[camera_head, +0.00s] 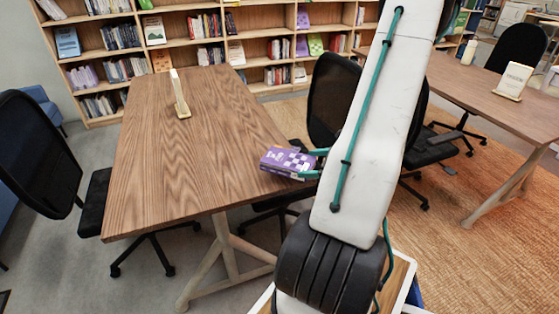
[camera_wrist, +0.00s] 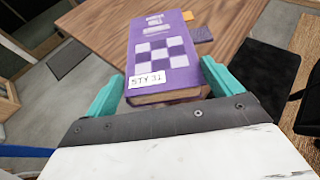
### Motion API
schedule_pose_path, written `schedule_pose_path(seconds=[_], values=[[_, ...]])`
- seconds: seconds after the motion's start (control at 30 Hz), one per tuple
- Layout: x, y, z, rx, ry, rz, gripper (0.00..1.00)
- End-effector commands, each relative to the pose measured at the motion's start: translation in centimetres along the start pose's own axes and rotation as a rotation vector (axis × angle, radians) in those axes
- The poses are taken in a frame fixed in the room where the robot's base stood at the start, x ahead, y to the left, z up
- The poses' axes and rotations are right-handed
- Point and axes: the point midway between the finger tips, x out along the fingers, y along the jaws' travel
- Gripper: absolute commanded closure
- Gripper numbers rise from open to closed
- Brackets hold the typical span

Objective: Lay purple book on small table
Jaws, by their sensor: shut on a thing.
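The purple book (camera_head: 287,160) has a checkered cover and shows at the right edge of the left wooden table (camera_head: 185,190) in the head view. My gripper (camera_head: 317,163) is at the book's right end, its teal fingers partly hidden by my arm. In the wrist view the book (camera_wrist: 160,45) lies cover up between the two teal fingers of my gripper (camera_wrist: 158,85), with a "STY 31" label at its near end. The gripper is shut on it. I cannot tell whether the book touches the tabletop. No table is clearly recognizable as the small table.
A small stand (camera_head: 180,95) is on the left table; the rest of its top is mostly clear. Black chairs (camera_head: 40,150) stand around it. A second table (camera_head: 495,95) with a sign (camera_head: 514,80) is at right. Bookshelves (camera_head: 180,42) line the back. A purple piece (camera_wrist: 203,33) shows beyond the book.

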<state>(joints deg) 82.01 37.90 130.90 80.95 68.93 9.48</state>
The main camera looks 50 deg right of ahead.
Motion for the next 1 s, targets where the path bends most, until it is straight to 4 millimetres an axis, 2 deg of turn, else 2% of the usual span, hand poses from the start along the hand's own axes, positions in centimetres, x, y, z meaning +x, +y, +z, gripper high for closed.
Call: schedule_pose_path(seconds=[0.1, 0.2, 0.33, 0.6, 0.8, 1.0], values=[[3.3, -0.2, 1.0, -0.004, 0.0, 0.006, 0.63], [5.5, -0.5, 1.8, -0.004, -0.001, 0.005, 0.63], [7.6, -0.7, 2.3, -0.003, -0.001, 0.002, 0.63], [9.4, -0.9, 2.9, -0.003, 0.0, 0.002, 0.63], [10.4, -0.8, 0.0, 0.002, 0.0, -0.001, 0.62], [10.6, -0.8, -0.4, -0.001, 0.0, -0.001, 0.62]])
